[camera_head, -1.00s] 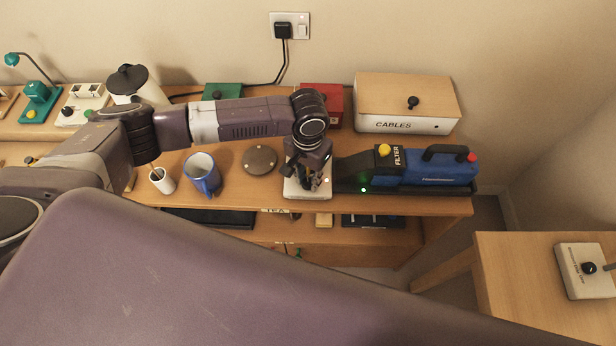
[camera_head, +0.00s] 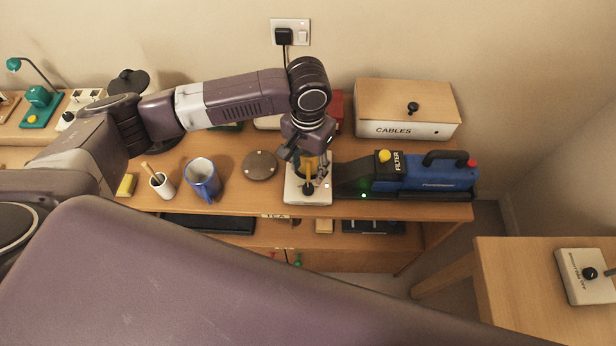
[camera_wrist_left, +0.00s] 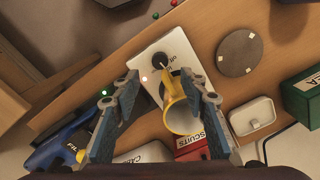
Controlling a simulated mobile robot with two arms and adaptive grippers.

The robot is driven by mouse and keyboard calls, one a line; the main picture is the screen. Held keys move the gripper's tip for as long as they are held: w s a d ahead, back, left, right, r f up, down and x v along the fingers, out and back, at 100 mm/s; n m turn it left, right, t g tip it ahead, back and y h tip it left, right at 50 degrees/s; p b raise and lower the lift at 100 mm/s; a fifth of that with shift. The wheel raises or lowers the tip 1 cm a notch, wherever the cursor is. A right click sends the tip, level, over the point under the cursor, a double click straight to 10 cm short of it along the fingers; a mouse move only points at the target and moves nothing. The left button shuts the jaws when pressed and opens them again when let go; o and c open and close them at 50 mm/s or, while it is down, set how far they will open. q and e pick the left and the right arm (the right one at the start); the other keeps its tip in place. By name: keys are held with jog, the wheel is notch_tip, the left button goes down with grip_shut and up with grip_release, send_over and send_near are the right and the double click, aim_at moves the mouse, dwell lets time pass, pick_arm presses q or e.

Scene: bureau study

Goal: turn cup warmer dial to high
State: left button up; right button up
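The cup warmer is a white box (camera_head: 294,196) near the front edge of the desk. Its black dial (camera_head: 308,188) is on top, toward the front. In the left wrist view the white box (camera_wrist_left: 143,62) and dial (camera_wrist_left: 160,60) show clear of the fingers, with printing beside the dial; I cannot read its setting. A yellow cup-like piece (camera_wrist_left: 179,118) stands behind the dial, between the fingers in that view. My left gripper (camera_head: 305,158) is above the box, pointing down. Its fingers (camera_wrist_left: 161,88) are spread apart and not touching the dial. My right gripper is not in view.
A blue filter machine (camera_head: 430,178) stands close on the right. A wooden CABLES box (camera_head: 400,107) is behind. A lower shelf runs beneath the desk.

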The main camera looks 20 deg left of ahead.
pick_arm(q)
notch_tip(320, 180, up, 4)
jog(key=shift+f, duration=0.25)
